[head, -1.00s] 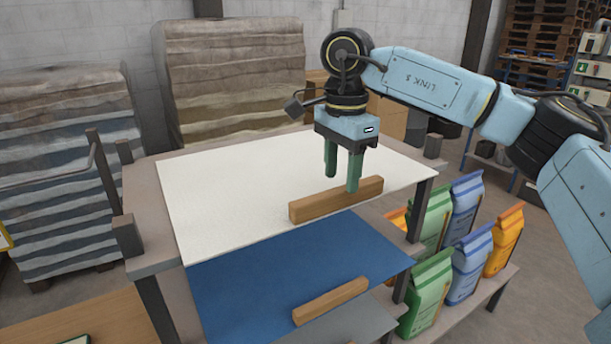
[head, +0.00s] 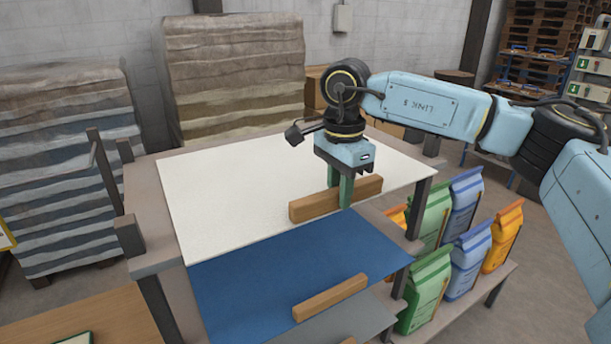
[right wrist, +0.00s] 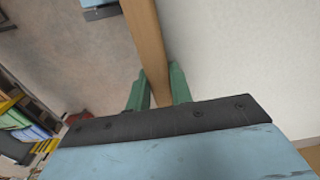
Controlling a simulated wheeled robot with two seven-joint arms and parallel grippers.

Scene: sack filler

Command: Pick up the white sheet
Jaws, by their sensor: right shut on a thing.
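The white sheet (head: 240,190) lies flat on the top level of a grey rack. A wooden bar (head: 312,206) stands along its front edge like a handle. My right gripper (head: 340,198) is down at this bar, one green finger on each side, shut on it. In the right wrist view the bar (right wrist: 146,40) runs between the fingers (right wrist: 158,92), with the white sheet (right wrist: 240,60) to the right. The bar still appears to be down at the sheet's level. My left gripper is not in view.
A blue sheet (head: 290,262) with its own wooden bar (head: 330,298) lies on the level below, and a grey sheet (head: 350,322) lower still. Rack posts (head: 128,235) rise at the left. Green, blue and orange bags (head: 426,290) stand on a low shelf at the right.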

